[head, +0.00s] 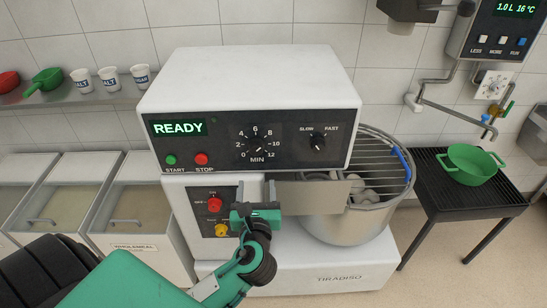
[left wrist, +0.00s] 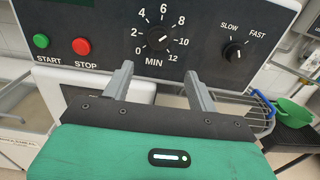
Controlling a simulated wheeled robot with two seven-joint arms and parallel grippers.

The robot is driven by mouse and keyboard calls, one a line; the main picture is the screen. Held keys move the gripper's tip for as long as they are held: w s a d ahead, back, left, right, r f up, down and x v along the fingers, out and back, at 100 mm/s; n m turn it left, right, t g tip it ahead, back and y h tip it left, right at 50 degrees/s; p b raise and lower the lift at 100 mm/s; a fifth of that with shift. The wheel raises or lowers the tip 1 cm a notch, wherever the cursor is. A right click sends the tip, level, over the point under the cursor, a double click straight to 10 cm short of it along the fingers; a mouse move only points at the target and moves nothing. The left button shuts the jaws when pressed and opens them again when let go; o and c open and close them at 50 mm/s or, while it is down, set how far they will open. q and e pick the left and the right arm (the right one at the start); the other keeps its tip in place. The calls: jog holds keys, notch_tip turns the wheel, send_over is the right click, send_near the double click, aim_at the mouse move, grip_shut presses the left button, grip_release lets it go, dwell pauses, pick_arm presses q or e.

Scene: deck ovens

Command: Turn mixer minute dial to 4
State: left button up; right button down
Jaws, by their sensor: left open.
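The minute dial (head: 257,145) is a small dark knob on the black panel of the white mixer (head: 250,80), ringed by even numbers 0 to 12 above the word MIN. It also shows in the left wrist view (left wrist: 158,39), with a pale pointer mark that seems to lean up and right, toward 8 to 10. My left gripper (head: 256,190) is open and empty, below the dial in the head view. In the left wrist view its two grey fingers (left wrist: 158,75) stand apart, below and to either side of the dial, apparently not touching it. My right gripper is not in view.
The panel also has a lit READY display (head: 179,128), a green start button (head: 171,160), a red stop button (head: 201,159) and a slow-fast knob (head: 317,141). A steel bowl (head: 345,225) with a wire guard stands below right. A green colander (head: 472,165) sits on the side table.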

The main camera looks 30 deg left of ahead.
pick_arm(q)
jog(key=p, duration=0.2)
send_near(256, 150)
jog(key=w, duration=0.1)
jog(key=p+x, duration=0.2)
jog(key=x, duration=0.5)
jog(key=shift+s+a+r, duration=0.1)
jog(key=shift+a, duration=0.1)
jog(key=shift+x, duration=0.75)
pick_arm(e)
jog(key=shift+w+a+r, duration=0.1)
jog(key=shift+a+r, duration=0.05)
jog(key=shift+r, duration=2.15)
pick_arm(q)
jog(key=shift+c, duration=0.2)
jog(key=c, duration=0.9)
